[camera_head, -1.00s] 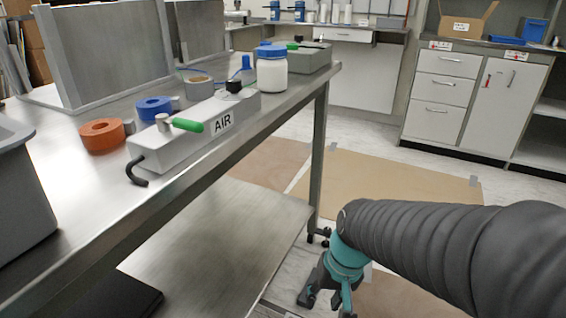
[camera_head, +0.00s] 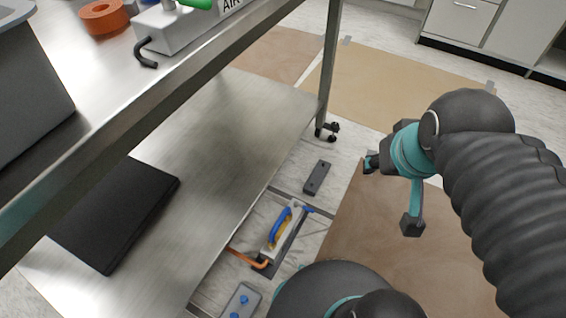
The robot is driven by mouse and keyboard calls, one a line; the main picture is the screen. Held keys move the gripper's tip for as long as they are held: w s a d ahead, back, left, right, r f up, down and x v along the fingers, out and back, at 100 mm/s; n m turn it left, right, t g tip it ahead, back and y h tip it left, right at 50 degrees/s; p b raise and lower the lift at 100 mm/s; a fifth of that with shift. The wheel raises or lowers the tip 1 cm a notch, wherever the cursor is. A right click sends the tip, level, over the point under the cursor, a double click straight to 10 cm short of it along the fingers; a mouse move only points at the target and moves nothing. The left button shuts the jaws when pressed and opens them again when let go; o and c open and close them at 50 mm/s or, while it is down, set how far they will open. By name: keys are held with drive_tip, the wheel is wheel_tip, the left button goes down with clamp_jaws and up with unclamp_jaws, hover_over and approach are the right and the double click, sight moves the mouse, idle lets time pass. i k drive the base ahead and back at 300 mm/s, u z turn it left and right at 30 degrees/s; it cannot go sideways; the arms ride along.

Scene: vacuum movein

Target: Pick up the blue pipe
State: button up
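A blue, curved, tube-like piece (camera_head: 279,227) lies on a pale block in a floor recess beside the bench. It may be the blue pipe; I cannot tell for sure. A yellow part and an orange hose (camera_head: 244,257) are next to it. My gripper (camera_head: 391,194) is at the right, above the brown floor sheet. Its two fingers are spread apart with nothing between them. It is to the right of the blue piece and not touching it.
The steel bench (camera_head: 180,130) has a lower shelf holding a black flat panel (camera_head: 115,213). A bench leg with a caster (camera_head: 327,131) stands near my gripper. A dark bar (camera_head: 317,178) and a grey plate with blue knobs (camera_head: 240,301) lie on the floor. The brown sheet (camera_head: 350,225) is clear.

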sight(288, 210)
drive_tip(key=k, duration=1)
drive_tip(key=z, duration=0.85)
drive_tip(key=i, duration=0.7)
drive_tip(key=u, duration=1.75)
